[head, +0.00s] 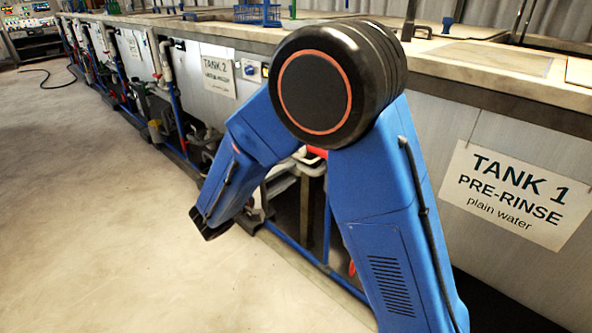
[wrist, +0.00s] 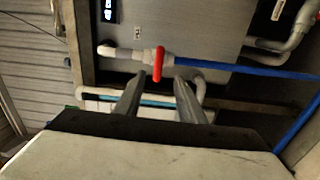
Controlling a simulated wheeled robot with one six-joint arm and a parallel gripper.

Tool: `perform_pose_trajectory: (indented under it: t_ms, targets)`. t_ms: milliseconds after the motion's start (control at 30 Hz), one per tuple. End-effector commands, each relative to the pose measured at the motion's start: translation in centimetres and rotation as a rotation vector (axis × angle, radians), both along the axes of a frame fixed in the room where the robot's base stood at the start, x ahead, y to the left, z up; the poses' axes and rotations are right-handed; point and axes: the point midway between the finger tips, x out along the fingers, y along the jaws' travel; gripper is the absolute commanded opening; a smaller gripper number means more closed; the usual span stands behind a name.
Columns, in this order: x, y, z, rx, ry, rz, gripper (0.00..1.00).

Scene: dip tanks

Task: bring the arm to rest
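My gripper (wrist: 160,84) shows in the wrist view with its two grey fingers apart and nothing held between them. A red valve handle (wrist: 159,64) on a white pipe fitting shows just past the fingertips; I cannot tell the exact distance, but no contact is visible. In the head view my blue arm is bent at a large black joint, and its far part slopes down to the left in front of the tanks. The gripper fingers cannot be made out there.
The tank row has a sign for Tank 1 (head: 516,194) at right and one for Tank 2 (head: 218,74) farther back. Blue and white pipes run low along the tank fronts. A blue basket (head: 257,13) stands on the counter. The floor (head: 90,210) at left is mostly clear.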

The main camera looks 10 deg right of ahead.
Motion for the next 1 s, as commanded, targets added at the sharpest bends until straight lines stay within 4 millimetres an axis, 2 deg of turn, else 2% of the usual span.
perform_pose_trajectory:
  t_ms: [233, 467, 567, 667, 767, 900, 1000]
  targets:
    - [-0.6, 0.8, 0.0, -0.001, -0.001, 0.000, 0.36]
    - [-0.6, 0.7, 0.0, 0.000, 0.000, -0.001, 0.36]
    - [-0.7, 0.1, 0.2, 0.009, 0.009, -0.014, 0.36]
    - [-1.4, -2.1, 0.7, 0.039, 0.037, -0.057, 0.36]
    - [-2.6, -5.4, 1.4, 0.094, 0.087, -0.126, 0.36]
    - [-5.3, -10.4, 2.0, 0.198, 0.170, -0.226, 0.36]
    - [-7.4, -13.4, 2.2, 0.277, 0.224, -0.286, 0.36]
